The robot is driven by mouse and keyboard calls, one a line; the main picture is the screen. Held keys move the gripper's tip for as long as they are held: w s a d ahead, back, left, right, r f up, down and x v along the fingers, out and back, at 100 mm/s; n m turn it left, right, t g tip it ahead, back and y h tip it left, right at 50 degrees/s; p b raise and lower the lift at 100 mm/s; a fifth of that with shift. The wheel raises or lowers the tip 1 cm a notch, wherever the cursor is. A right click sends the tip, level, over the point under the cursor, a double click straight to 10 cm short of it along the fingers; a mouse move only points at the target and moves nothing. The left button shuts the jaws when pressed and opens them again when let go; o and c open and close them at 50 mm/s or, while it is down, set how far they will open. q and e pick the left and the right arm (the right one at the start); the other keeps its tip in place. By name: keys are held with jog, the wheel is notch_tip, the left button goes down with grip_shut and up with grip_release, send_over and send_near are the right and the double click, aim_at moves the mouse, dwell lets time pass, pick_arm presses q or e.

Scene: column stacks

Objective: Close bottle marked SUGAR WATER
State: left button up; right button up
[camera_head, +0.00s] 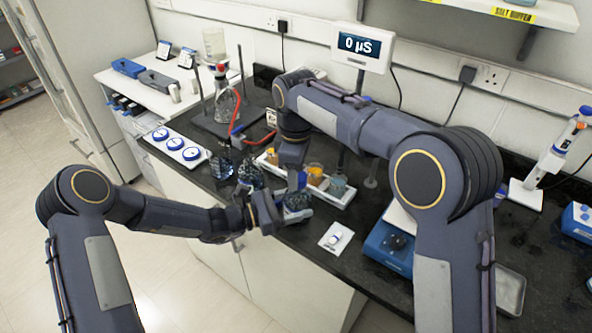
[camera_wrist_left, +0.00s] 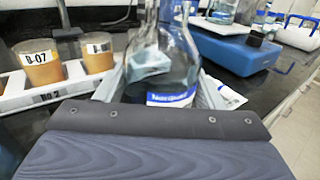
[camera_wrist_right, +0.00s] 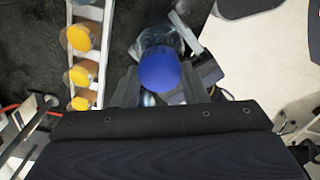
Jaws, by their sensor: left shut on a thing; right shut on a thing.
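A clear glass bottle (camera_head: 297,214) with a blue-banded label (camera_wrist_left: 170,98) stands at the bench's front edge; the label text is too small to read. My left gripper (camera_head: 277,211) is shut on the bottle's body from the left. My right gripper (camera_head: 298,178) is above it, shut on a blue screw cap (camera_wrist_right: 157,70). In the right wrist view the cap lies over the bottle (camera_wrist_right: 160,40), covering its mouth from that side. I cannot tell whether the cap touches the neck or is threaded on.
A white rack (camera_wrist_left: 30,92) with orange-filled beakers stands close beside the bottle. Other dark bottles (camera_head: 222,163) stand to the left. A white card (camera_head: 336,238) and a blue balance (camera_head: 388,245) lie to the right. The bench's front edge is close.

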jog(key=shift+f, duration=0.6)
